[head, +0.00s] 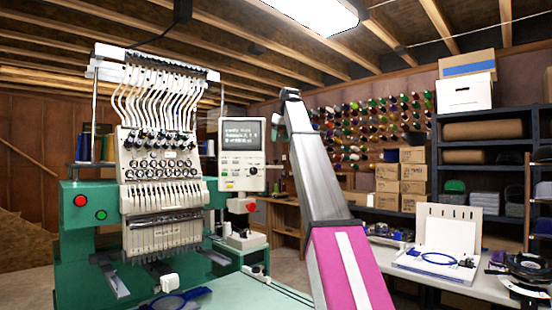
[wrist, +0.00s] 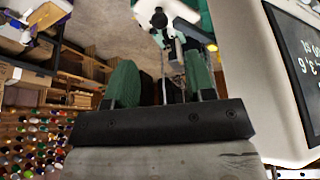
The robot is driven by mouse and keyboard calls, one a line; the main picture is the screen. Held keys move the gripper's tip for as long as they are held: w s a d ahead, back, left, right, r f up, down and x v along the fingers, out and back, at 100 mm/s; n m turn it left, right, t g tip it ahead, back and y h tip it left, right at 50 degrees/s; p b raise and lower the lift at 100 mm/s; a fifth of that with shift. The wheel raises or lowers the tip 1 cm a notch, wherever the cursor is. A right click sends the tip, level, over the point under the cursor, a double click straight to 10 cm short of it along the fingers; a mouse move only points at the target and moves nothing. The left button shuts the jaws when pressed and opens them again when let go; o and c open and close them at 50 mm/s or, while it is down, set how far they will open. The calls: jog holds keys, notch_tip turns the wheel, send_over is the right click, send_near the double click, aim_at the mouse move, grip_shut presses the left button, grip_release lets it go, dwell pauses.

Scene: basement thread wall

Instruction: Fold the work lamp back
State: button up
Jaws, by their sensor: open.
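A black piece that looks like the work lamp's head (head: 182,11) shows at the top edge of the head view. A thin dark arm runs from it down to the top of the embroidery machine (head: 158,150); its upper end is cut off by the frame. My gripper (wrist: 161,78) is open in the wrist view, with its two green fingers apart and nothing held between them. In the head view my arm rises to the right of the machine's control panel (head: 242,150), and my gripper is mostly hidden behind it. I cannot make out the lamp in the wrist view.
The control panel also fills the wrist view's right side (wrist: 302,70), close to my gripper. Thread cones (head: 375,120) cover the back wall. A shelf unit (head: 437,140) and a table (head: 480,285) with a hoop stand at right. Beams and a ceiling light (head: 318,12) are overhead.

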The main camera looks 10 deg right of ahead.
jog(key=x, duration=0.9)
grip_shut()
